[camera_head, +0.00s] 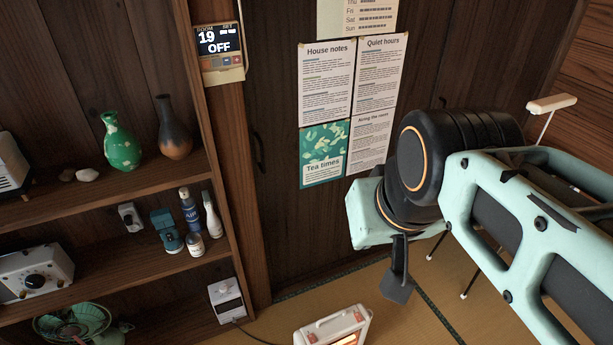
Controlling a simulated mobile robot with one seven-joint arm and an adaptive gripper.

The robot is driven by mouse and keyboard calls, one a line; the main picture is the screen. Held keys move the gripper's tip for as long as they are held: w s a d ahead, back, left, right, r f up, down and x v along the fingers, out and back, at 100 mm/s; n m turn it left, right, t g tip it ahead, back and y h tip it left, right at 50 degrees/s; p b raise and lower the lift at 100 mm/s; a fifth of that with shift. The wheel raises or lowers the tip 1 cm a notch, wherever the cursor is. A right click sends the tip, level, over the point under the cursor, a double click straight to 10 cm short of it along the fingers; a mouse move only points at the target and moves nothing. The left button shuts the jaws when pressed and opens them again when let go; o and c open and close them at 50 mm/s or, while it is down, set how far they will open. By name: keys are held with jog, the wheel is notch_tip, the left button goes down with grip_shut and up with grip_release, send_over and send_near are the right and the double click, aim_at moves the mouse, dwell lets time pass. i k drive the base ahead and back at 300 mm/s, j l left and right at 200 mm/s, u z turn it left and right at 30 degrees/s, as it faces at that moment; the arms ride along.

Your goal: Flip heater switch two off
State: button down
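A small white heater (333,326) stands on the floor at the bottom centre, cut off by the picture's lower edge. An orange glow shows on its front. Its top has a raised handle-like part and small reddish spots near both ends; I cannot tell which is switch two or how it is set. My gripper (397,282) hangs to the right of the heater and above it, apart from it. One dark flat finger shows below the pale green wrist. The rest of the gripper is hidden, so its opening cannot be seen.
A wooden shelf on the left holds a green vase (121,142), a dark vase (174,128), bottles (191,210), a radio-like box (35,272) and a green fan (72,322). A wall controller (219,42) reads 19 and OFF. A white corded box (227,300) sits near the shelf's lower end.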

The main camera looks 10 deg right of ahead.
aim_at(358, 315)
jog(key=k+l, duration=0.25)
jog(key=i+l, duration=0.3)
jog(key=l, duration=0.2)
jog(key=i, duration=0.15)
jog(key=j+z, duration=0.45)
jog(key=l+u, duration=0.95)
jog(key=l, duration=0.2)
